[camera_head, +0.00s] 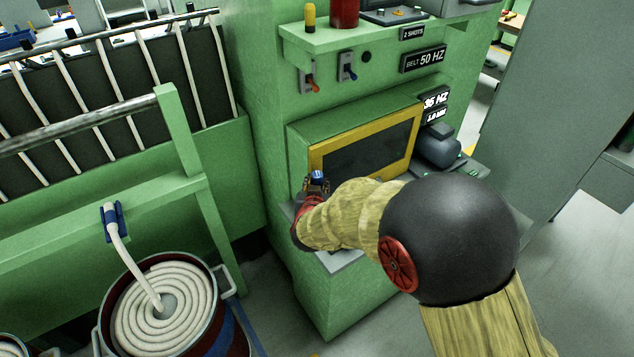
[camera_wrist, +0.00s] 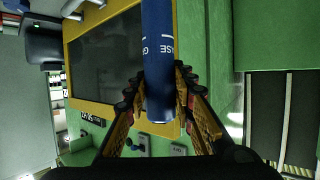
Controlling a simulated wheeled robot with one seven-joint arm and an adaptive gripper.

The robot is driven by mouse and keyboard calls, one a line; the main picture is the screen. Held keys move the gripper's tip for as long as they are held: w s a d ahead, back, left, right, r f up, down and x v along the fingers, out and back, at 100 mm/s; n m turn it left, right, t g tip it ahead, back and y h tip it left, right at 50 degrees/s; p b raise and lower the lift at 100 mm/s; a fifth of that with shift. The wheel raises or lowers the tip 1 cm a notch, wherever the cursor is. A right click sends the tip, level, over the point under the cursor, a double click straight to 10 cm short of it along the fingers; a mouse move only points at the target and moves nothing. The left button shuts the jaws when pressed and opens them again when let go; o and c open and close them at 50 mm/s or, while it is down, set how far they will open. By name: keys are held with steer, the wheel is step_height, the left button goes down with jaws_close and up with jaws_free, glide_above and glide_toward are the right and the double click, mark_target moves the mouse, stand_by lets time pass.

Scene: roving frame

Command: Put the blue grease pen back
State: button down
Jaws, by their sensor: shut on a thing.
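The blue grease pen (camera_wrist: 158,35) is a blue cylinder with white lettering, partly readable as "ASE", in the wrist view. My gripper (camera_wrist: 161,88) is shut on it, one finger on each side. One end of the pen runs out of the top of the wrist view. In the head view only a short blue part of the pen (camera_head: 318,176) shows above my gripper (camera_head: 316,188). My gripper is in front of the lower left of the yellow-framed dark window (camera_head: 365,150) on the green machine. My arm hides part of the machine below it.
A green shelf (camera_head: 375,33) above the window carries a yellow cylinder (camera_head: 309,17) and a red container (camera_head: 344,12). Red and blue switches hang below it. A grey motor-like unit (camera_head: 437,147) stands right of the window. A drum of coiled white strand (camera_head: 165,312) stands lower left.

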steer(key=shift+f+b, duration=2.95)
steer(key=shift+f, duration=1.75)
steer(key=c, duration=1.4)
jaws_free()
steer(key=v, duration=1.2)
steer(key=shift+f, duration=0.1)
